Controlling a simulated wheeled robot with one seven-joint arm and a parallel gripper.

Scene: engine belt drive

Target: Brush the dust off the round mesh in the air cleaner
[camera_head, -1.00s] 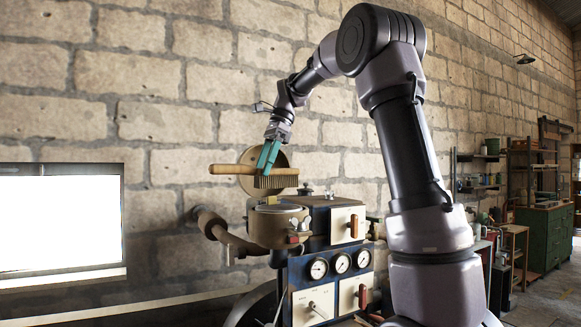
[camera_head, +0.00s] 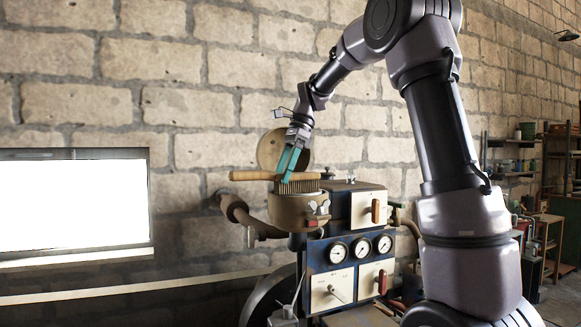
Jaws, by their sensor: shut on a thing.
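My gripper (camera_head: 286,170), with teal fingers, is shut on a wooden-handled brush (camera_head: 250,176). The brush lies level, handle to the left, with its bristles (camera_head: 299,187) pointing down. The bristles are at the open top of the round tan air cleaner (camera_head: 294,212), and their lower ends meet or pass behind its rim. I cannot tell whether they touch the mesh. The round mesh is hidden inside the housing from this low angle. A round tan disc (camera_head: 269,147), which looks like the cleaner's raised lid, stands upright behind the gripper.
A curved pipe (camera_head: 238,212) runs out to the left. A stone wall (camera_head: 180,100) stands close behind. Shelves (camera_head: 512,158) are far right.

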